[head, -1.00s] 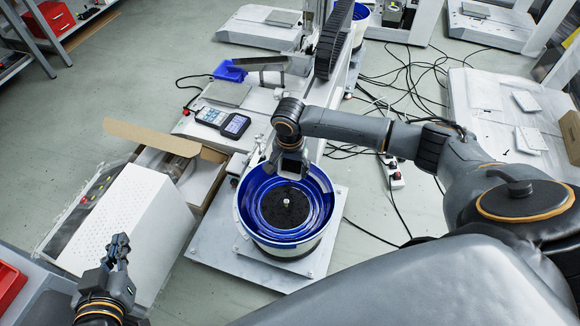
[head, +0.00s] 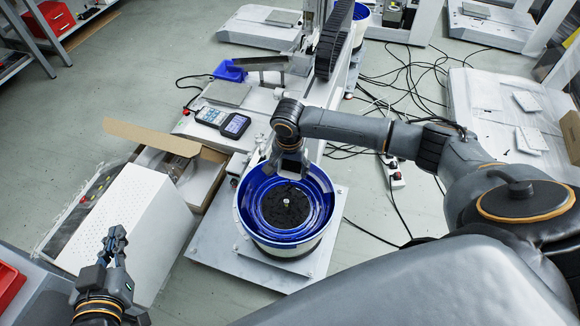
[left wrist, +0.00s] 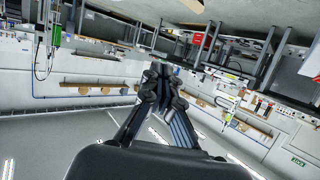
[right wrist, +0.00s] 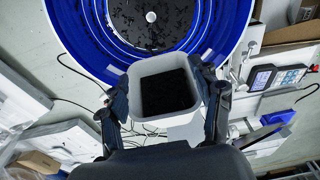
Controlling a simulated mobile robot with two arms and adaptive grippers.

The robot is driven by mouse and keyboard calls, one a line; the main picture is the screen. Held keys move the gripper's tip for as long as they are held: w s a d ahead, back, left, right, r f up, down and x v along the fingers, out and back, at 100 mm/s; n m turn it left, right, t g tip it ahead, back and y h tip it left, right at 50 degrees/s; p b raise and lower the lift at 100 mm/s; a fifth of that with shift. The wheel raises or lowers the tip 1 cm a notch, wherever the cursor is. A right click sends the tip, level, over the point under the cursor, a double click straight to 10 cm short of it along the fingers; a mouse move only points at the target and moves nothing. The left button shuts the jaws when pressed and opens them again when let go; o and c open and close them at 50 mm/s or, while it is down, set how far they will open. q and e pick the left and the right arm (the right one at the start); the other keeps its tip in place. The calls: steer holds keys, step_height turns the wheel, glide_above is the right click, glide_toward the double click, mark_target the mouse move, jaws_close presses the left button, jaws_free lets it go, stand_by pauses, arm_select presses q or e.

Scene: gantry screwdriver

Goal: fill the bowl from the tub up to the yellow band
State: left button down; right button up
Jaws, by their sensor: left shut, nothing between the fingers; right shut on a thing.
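The blue bowl (head: 322,207) stands on a metal plate, with small dark pieces (head: 284,208) across its floor around a pale central knob. In the right wrist view the bowl (right wrist: 237,25) lies beyond the tub. I cannot make out a yellow band. My right gripper (head: 291,170) is above the bowl's back rim. It is shut on the white square tub (right wrist: 165,65), which has dark contents at its bottom; the fingers grip its two sides. My left gripper (head: 117,240) is shut and empty, far left of the bowl; it also shows in the left wrist view (left wrist: 163,72).
A white perforated box (head: 120,215) and an open carton (head: 195,180) stand left of the bowl. Behind it are a handheld meter (head: 235,125), a blue bin (head: 229,71) and a gantry rail (head: 333,45). Cables lie on the floor to the right.

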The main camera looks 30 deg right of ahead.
arm_select(q)
steer(key=shift+w+d+r+t+h+b, duration=0.15)
steer(key=shift+r+t, duration=0.1)
steer(key=shift+r, duration=0.2)
steer(key=shift+w+d+r+t+h+b, duration=0.1)
steer(key=shift+w+r+t, duration=0.1)
steer(key=shift+r+t, duration=0.15)
steer(key=shift+w+d+r+t+h+b, duration=0.1)
steer(key=shift+w+r+t, duration=0.1)
steer(key=shift+r, duration=0.3)
stand_by(0.7)
steer(key=shift+w+d+r+t+b, duration=0.15)
steer(key=shift+r+t, duration=0.35)
steer(key=shift+r, duration=0.25)
steer(key=shift+w+d+r+t+b, duration=0.15)
steer(key=shift+r+t, duration=0.35)
steer(key=shift+r, duration=0.2)
arm_select(e)
steer(key=shift+t+h, duration=0.3)
arm_select(q)
steer(key=shift+d+r+t+h+b, duration=0.1)
steer(key=shift+r+t+h+b, duration=0.2)
steer(key=shift+r, duration=0.45)
steer(key=shift+d+r+t+h+b, duration=0.1)
steer(key=shift+r+t+h, duration=0.15)
steer(key=shift+r+t, duration=0.35)
arm_select(e)
steer(key=shift+s+a, duration=0.1)
stand_by(0.8)
